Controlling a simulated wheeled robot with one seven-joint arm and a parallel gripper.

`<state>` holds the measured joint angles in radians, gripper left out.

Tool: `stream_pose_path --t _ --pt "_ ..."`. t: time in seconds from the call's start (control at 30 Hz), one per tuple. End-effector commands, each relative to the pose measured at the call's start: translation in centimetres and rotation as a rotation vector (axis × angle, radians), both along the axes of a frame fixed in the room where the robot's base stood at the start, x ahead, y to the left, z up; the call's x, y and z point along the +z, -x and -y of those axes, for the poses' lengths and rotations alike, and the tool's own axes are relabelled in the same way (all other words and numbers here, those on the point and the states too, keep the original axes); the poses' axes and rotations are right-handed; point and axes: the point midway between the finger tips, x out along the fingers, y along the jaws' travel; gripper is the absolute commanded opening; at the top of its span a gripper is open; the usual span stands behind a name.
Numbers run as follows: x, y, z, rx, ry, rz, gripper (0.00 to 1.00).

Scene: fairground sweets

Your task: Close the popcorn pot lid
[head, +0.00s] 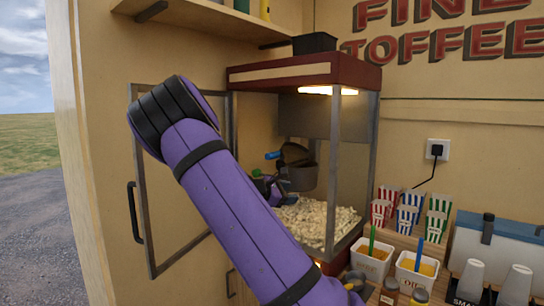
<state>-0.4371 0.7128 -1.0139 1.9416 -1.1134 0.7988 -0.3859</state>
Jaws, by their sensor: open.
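The popcorn pot (303,178) hangs inside the glass-sided popcorn machine (255,79), above a heap of popcorn. Its dark lid (296,153) stands raised and tilted over the pot, so the pot is open. A blue handle (272,155) sticks out to the left at the lid's height. My gripper (273,186) is small and dark, inside the machine, just left of the pot and below the blue handle. It is open. My purple arm hides part of the machine's left side. I cannot tell whether the fingers touch the pot.
Popcorn (318,222) covers the machine's floor. A metal corner post (374,140) stands at its right. Striped cartons (409,213) and white tubs (372,260) with sticks stand on the counter at right. A shelf (205,18) hangs above left.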

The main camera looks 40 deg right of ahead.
Motion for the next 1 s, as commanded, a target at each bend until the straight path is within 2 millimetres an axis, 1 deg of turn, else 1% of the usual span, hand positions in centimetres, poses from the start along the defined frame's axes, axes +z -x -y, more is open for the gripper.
stream_pose_path --t 0.03,0.13,0.23,0.4,0.53,0.63,0.77,0.87,1.0 --pt "0.3 -1.1 0.2 0.025 0.057 -0.052 0.55" --pt "1.4 -3.2 0.4 0.074 0.165 -0.152 0.55" --pt "2.6 -5.4 0.0 0.122 0.271 -0.249 0.55" --pt "4.4 -9.3 -1.4 0.193 0.444 -0.407 0.55" --pt "5.5 -11.6 -2.8 0.233 0.545 -0.497 0.55" --pt "5.9 -12.7 -3.6 0.249 0.593 -0.539 0.55" --pt "6.2 -13.3 -3.9 0.257 0.616 -0.56 0.55" --pt "6.5 -13.4 -3.1 0.256 0.617 -0.562 0.55" --pt "7.3 -13.6 -1.3 0.255 0.617 -0.561 0.55"
